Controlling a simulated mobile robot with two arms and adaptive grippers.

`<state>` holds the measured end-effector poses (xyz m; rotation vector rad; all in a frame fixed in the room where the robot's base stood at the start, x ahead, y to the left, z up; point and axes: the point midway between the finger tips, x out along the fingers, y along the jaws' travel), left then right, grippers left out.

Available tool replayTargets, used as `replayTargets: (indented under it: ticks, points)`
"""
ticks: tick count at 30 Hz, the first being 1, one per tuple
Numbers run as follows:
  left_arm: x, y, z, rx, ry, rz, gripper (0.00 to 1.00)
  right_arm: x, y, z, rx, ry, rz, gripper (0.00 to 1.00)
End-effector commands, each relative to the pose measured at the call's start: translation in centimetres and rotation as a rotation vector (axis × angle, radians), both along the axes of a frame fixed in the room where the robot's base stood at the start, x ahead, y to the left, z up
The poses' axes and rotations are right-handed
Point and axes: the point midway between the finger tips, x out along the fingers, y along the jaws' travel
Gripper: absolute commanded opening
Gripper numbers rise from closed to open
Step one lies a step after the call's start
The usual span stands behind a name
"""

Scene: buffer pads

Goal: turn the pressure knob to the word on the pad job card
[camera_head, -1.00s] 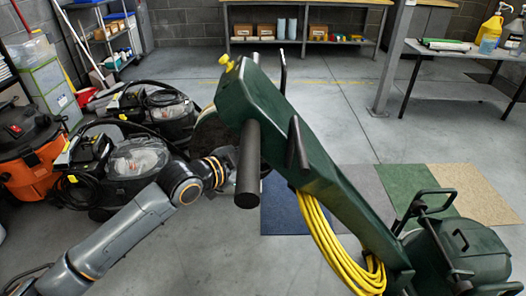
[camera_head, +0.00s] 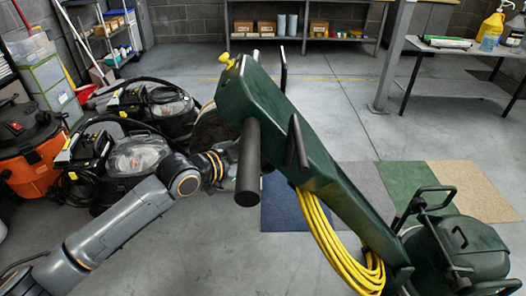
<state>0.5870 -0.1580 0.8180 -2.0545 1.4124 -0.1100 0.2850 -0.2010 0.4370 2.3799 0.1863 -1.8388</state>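A green floor machine (camera_head: 300,140) leans diagonally across the view, with black handle grips and a coiled yellow cord. A small yellow knob-like part (camera_head: 226,60) sits at its upper left end; I cannot tell whether it is the pressure knob. No markings can be read on it. No job card can be made out. My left arm comes in from the left, and its wrist reaches behind the machine's black grip. My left gripper is hidden behind the machine. My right gripper is not in view.
Colored floor pads (camera_head: 368,190) lie behind the machine. Black vacuums (camera_head: 150,150) and an orange vacuum (camera_head: 35,150) crowd the left. A shelf (camera_head: 300,38) with boxes stands at the back, a bench (camera_head: 470,52) with bottles at the right. The middle floor is clear.

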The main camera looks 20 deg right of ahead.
Motion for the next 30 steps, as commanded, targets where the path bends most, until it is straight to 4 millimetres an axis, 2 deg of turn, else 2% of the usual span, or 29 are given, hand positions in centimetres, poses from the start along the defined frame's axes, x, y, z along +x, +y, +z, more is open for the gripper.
replayTargets:
  ticks: [7, 10, 24, 30]
  points:
    - [0.0, 0.1, 0.1, 0.0, 0.0, 0.001, 0.62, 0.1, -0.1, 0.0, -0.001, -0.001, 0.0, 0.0]
    - [-0.3, 0.9, 0.2, -0.001, -0.001, 0.002, 0.62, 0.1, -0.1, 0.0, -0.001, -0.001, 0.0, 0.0]
    - [-4.2, 8.8, 2.7, 0.002, -0.001, 0.002, 0.62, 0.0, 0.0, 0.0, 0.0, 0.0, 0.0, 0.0]
    - [-5.0, 10.2, 3.2, 0.0, 0.0, 0.0, 0.62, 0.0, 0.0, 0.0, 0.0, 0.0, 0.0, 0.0]
